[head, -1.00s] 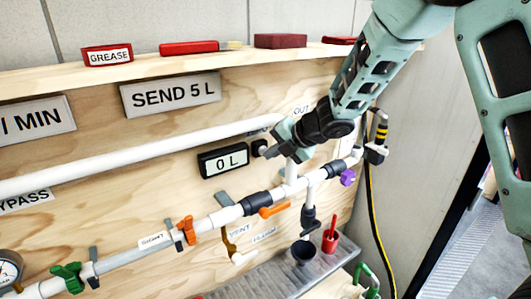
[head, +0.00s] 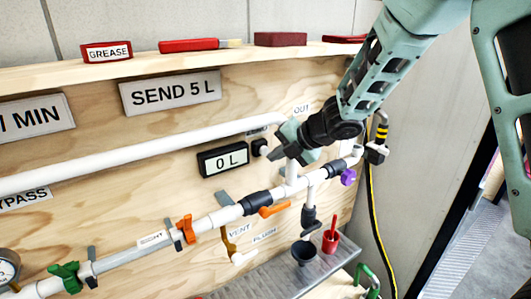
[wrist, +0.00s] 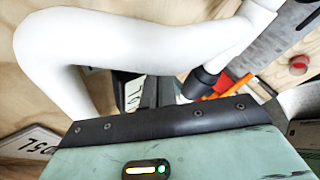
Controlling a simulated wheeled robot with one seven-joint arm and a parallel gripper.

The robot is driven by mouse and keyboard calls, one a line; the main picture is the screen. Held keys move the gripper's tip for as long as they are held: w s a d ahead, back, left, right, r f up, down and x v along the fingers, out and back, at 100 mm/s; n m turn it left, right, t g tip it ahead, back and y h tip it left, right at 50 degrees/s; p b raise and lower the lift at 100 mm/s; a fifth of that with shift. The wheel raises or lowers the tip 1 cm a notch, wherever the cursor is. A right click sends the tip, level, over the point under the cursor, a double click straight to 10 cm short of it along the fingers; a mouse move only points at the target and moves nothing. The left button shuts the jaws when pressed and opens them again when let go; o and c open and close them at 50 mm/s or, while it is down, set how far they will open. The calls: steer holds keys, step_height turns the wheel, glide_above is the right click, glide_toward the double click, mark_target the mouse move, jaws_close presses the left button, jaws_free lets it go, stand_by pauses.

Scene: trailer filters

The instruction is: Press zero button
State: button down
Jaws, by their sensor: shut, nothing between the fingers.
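The small black button (head: 259,147) sits on the wooden panel just right of the display (head: 223,160), which reads "0 L". A small label above it is too small to read. My gripper (head: 273,158) is shut and empty, its tip just right of and below the button in the head view. A small gap shows between them there, but I cannot tell the depth. In the wrist view my dark fingers (wrist: 155,92) show behind the white pipe, which hides part of them. I cannot make out the button there.
A white pipe (head: 130,153) bends down near my gripper, close to it. A lower pipe run carries an orange valve (head: 273,210) and a purple knob (head: 348,177). A shelf (head: 130,70) runs above with a red grease tin (head: 107,52). A metal tray (head: 300,270) lies below.

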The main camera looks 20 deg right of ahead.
steer(key=shift+s+d+b, duration=0.25)
steer(key=shift+s, duration=0.55)
steer(key=shift+s+d+b, duration=0.25)
steer(key=shift+s+b, duration=0.05)
steer(key=shift+s, duration=0.5)
steer(key=shift+s+d+b, duration=0.25)
steer(key=shift+s, duration=0.55)
steer(key=s+a+f+m+g+h+b, duration=0.1)
steer(key=s+a+f+m+g+h, duration=0.1)
steer(key=s+m, duration=0.5)
steer(key=s+a+f+m+g+h+b, duration=0.2)
steer(key=s+m, duration=0.5)
steer(key=s, duration=0.7)
steer(key=s+a+f+m+g+h+b, duration=0.1)
steer(key=s+a+f+m+g+b, duration=0.1)
steer(key=s+m, duration=0.4)
steer(key=s+a+g, duration=0.1)
steer(key=s, duration=0.3)
steer(key=shift+s+a+f+m+h, duration=0.25)
steer(key=shift+s+m+h, duration=0.1)
steer(key=shift+m+h, duration=0.05)
steer(key=shift+a, duration=0.15)
